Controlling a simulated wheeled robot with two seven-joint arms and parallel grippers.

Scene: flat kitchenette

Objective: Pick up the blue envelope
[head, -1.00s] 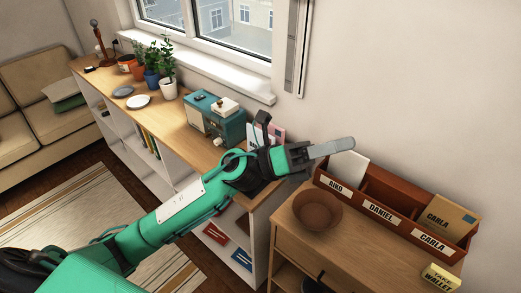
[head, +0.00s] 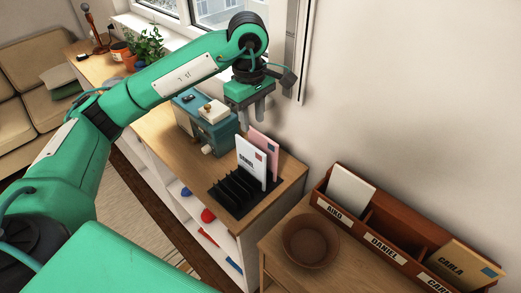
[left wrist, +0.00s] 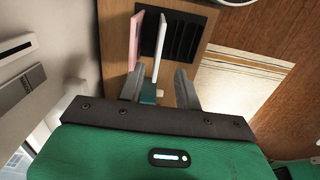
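A black slotted rack (head: 232,193) stands on the end of the wooden shelf top. It holds an upright pale, near-white envelope (head: 251,163) with small writing and a pink envelope (head: 266,142) behind it. No clearly blue envelope shows in the rack; I cannot tell whether the pale one is the blue envelope. My left gripper (head: 252,115) points down above and behind the rack, open and empty. In the left wrist view, its two fingers (left wrist: 161,87) are apart, with the pale envelope (left wrist: 159,48) ahead between them and the pink envelope (left wrist: 135,40) left. My right gripper is not in view.
A teal radio (head: 207,130) stands beside the rack, close to the gripper. A brown bowl (head: 310,242) and a red-brown letter sorter (head: 372,252) with name labels sit on the right cabinet. Red and blue items lie on lower shelves. The wall and window are close behind.

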